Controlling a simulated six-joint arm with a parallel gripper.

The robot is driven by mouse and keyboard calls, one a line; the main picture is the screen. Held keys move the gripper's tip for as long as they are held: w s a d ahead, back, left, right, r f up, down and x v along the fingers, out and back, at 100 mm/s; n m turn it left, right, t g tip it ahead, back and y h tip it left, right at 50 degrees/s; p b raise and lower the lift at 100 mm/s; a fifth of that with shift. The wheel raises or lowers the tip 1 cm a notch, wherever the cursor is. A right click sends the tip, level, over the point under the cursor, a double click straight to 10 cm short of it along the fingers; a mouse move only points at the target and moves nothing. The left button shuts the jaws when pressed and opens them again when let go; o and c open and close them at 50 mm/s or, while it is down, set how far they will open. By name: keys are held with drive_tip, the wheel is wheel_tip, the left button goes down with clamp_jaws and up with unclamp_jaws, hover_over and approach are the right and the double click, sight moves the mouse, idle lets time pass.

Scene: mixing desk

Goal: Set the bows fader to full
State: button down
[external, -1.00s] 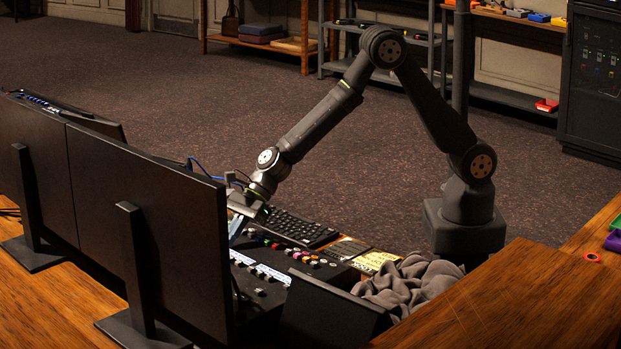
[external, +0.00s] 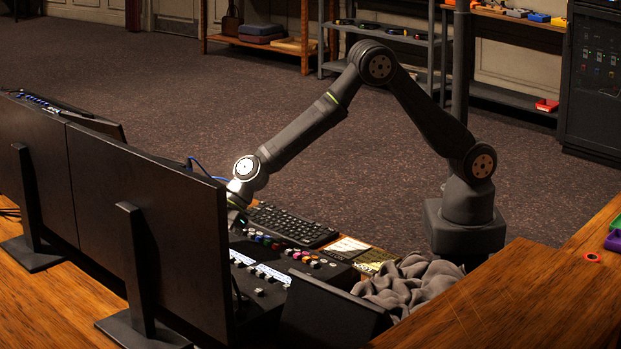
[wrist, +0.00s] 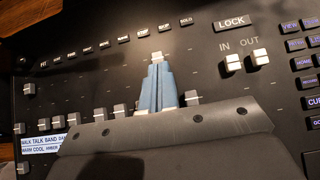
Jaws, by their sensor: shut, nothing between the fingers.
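The mixing desk (wrist: 215,95) fills the wrist view, with a row of grey fader caps. My gripper (wrist: 158,68) is shut and empty, its two blue fingers together over the panel. One fader cap (wrist: 157,57) sits just beyond the fingertips, farther up the panel than its neighbours, such as the cap to the right (wrist: 192,97) and the one to the left (wrist: 120,111). I cannot tell whether the fingertips touch it. The small labels above the row are too blurred to tell which fader is bows. In the external view the fingers are hidden behind the monitor (external: 150,225).
The monitors stand close to my wrist.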

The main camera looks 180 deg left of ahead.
drive_tip(key=shift+w+d, duration=0.2)
drive_tip(key=shift+w, duration=0.05)
drive_tip(key=shift+s, duration=0.1)
drive_tip(key=shift+s+a, duration=1.25)
drive_tip(key=v, duration=1)
drive_tip(key=shift+s+a, duration=0.15)
drive_tip(key=shift+a, duration=0.05)
drive_tip(key=shift+f, duration=0.15)
drive_tip(key=x, duration=0.9)
drive_tip(key=shift+w+d+f, duration=0.15)
drive_tip(key=shift+w+d, duration=0.1)
drive_tip(key=shift+w, duration=0.05)
drive_tip(key=shift+s+a, duration=0.9)
